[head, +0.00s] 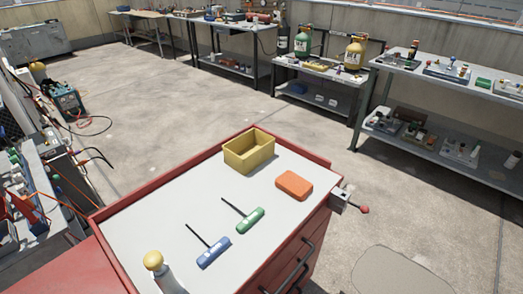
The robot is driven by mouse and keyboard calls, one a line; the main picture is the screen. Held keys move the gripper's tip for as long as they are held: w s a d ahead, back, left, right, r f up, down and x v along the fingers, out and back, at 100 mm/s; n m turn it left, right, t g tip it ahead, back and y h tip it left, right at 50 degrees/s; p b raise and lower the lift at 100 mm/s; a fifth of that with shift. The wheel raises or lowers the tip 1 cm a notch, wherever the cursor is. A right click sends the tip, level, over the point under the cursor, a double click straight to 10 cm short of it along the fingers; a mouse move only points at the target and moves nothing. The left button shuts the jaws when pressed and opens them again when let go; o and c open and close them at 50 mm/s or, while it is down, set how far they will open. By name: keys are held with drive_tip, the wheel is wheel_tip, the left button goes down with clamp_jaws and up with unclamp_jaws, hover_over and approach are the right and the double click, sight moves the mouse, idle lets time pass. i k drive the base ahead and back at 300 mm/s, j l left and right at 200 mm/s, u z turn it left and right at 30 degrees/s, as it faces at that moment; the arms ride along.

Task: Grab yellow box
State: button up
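A yellow box (249,151), open at the top and empty as far as I can see, stands upright near the far edge of the white top of a red tool cabinet (278,229). Its open inside faces up and partly toward me. Nothing touches it. My gripper is not in view in the head view.
On the cabinet top lie an orange block (294,185), a green-handled tool (249,220) and a blue-handled tool (213,251). A yellow-knobbed object (154,262) stands at the near edge. Workbenches (320,78) line the back; the concrete floor (175,105) between is mostly clear.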

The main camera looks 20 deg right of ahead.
sight(244, 154)
drive_tip(key=i+l, duration=0.4)
drive_tip(key=l, duration=0.15)
drive_tip(key=i+l+u, duration=0.1)
drive_tip(key=i+l, duration=0.35)
drive_tip(key=l, duration=0.1)
